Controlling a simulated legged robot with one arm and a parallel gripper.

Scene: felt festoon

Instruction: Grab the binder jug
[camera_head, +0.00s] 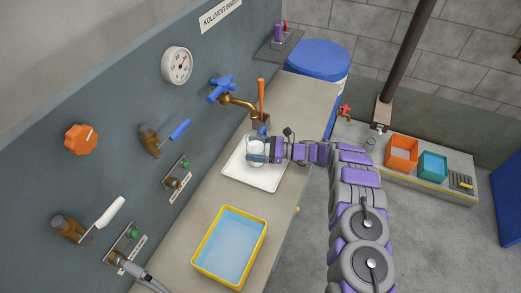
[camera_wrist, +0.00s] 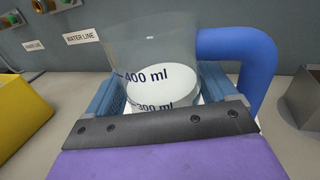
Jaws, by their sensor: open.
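The jug is clear with ml marks, a blue handle and white liquid inside; in the wrist view the jug (camera_wrist: 150,50) stands upright between my fingers. In the head view the jug (camera_head: 255,144) stands on a white tray (camera_head: 267,183) on the bench, partly hidden by my gripper. My gripper (camera_head: 257,153) is open around the jug's body, one finger on each side, in the wrist view (camera_wrist: 157,92) too. The handle is to the right, outside the fingers. I cannot tell whether the fingers touch the jug.
A brass tap with a blue handle (camera_head: 221,90) reaches over the bench behind the jug. A yellow tray of blue liquid (camera_head: 204,236) is nearer me. A wall panel with valves and a gauge (camera_head: 177,65) runs along the left. A blue barrel (camera_head: 318,57) stands beyond the bench.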

